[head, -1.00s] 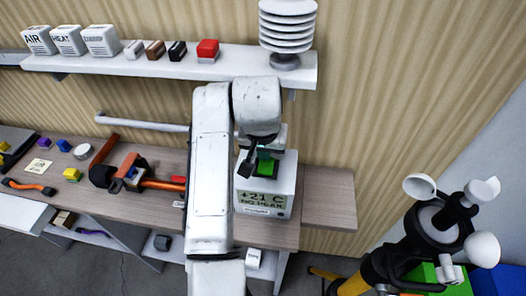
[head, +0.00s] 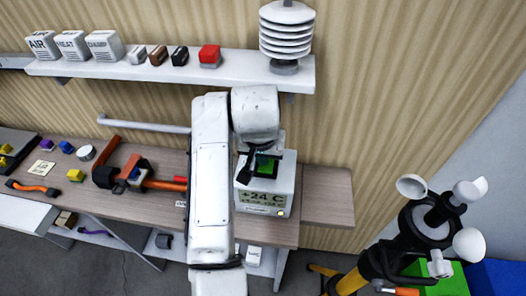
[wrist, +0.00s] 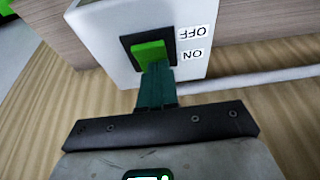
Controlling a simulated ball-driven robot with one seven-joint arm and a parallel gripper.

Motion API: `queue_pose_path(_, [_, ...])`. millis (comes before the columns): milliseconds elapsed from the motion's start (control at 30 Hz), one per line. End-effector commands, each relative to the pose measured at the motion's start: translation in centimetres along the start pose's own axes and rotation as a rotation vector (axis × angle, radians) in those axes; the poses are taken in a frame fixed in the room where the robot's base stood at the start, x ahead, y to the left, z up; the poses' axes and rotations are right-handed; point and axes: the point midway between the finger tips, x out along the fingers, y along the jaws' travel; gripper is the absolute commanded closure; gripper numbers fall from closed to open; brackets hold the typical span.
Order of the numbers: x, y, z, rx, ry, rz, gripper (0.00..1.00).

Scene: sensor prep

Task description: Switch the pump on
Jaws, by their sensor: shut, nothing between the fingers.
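A white box (head: 263,200) stands on the bench, with a front display that reads +24 C over a smaller line I cannot read clearly. A small yellowish light shows at its lower right front. On the box is a green rocker switch (wrist: 150,53) in a black frame, with OFF and ON labels beside it, upside down in the wrist view. The switch also shows in the head view (head: 265,165). My gripper (wrist: 157,70) is shut and empty, its fingertips at the ON end of the switch. They look to be touching it and hide part of that end.
A shelf (head: 225,68) above holds labelled white blocks, small blocks, a red block (head: 209,56) and a white louvred shield (head: 287,35). Tools lie on the bench (head: 325,190) to the left. A cup anemometer (head: 440,215) stands at right. The bench's right end is clear.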

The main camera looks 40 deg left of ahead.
Motion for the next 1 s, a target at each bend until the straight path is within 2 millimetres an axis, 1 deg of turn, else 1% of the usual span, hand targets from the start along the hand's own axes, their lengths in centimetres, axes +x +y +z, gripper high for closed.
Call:
queue_pose_path(200, [-0.1, 0.0, 0.0, 0.000, 0.000, 0.000, 1.00])
queue_pose_path(333, [-1.1, 0.0, -0.1, 0.000, 0.003, 0.000, 1.00])
queue_pose_path(467, [-3.2, 0.0, -0.1, 0.001, 0.004, -0.001, 1.00])
queue_pose_path(600, [-6.0, 0.0, -0.1, 0.002, 0.005, -0.002, 1.00])
queue_pose_path(733, [-8.3, 0.0, 0.0, 0.001, 0.004, -0.001, 1.00])
queue_pose_path(833, [-9.5, 0.0, -0.1, 0.000, 0.002, -0.001, 1.00])
queue_pose_path(1000, [-10.6, 0.0, 0.0, -0.001, 0.000, 0.001, 1.00])
